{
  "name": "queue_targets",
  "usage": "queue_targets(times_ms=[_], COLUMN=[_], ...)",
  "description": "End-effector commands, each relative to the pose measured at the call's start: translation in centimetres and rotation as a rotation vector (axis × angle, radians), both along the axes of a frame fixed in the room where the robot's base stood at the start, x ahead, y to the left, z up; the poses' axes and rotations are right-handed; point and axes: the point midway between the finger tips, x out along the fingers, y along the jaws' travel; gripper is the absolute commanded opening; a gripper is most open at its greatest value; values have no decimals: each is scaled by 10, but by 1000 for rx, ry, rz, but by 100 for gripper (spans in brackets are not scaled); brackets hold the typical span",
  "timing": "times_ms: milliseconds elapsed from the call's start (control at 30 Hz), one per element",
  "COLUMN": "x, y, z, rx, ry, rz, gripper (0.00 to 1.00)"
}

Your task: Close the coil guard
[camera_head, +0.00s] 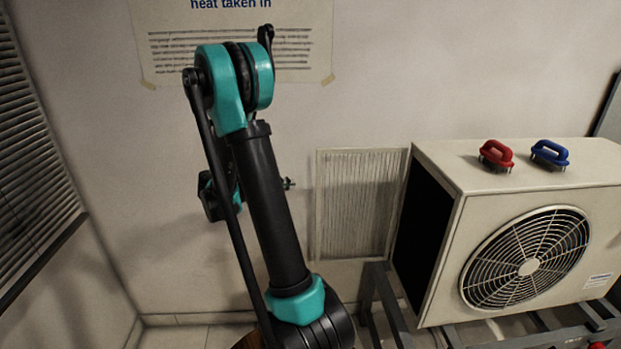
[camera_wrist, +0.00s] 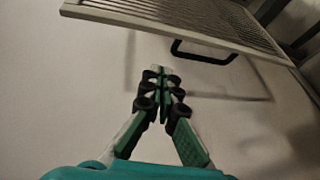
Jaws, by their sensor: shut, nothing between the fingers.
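The coil guard (camera_head: 356,204) is a pale framed panel with fine slats. In the head view it stands swung out from the left side of the outdoor unit (camera_head: 560,238), whose dark side opening (camera_head: 423,235) is exposed. In the wrist view the guard (camera_wrist: 195,16) crosses the top, with a black loop handle (camera_wrist: 204,60) on its face. My gripper (camera_wrist: 160,72) is shut and empty, its fingertips below and left of the handle, apart from it. In the head view my gripper (camera_head: 288,184) is small, partly behind my arm, left of the guard.
A grey metal stand (camera_head: 385,305) carries the unit. A wall poster (camera_head: 300,60) hangs behind my arm, and a louvred panel (camera_head: 30,150) is at far left. Bare wall lies between.

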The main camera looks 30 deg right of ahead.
Motion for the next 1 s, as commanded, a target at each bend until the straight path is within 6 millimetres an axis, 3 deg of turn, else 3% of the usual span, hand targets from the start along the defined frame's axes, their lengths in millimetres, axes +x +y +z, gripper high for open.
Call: queue_targets(times_ms=[167, 433, 567, 933, 1000], x=[20, 24, 21, 10, 5], y=[2, -3, -21, -93, -92], z=[10, 15, 15, 15, 15], rx=[-164, -237, -236, -235, -235], ry=[-2, -6, -5, -5, -6], rz=[-51, -78, -79, -79, -73], gripper=[0, 0, 0, 0, 0])
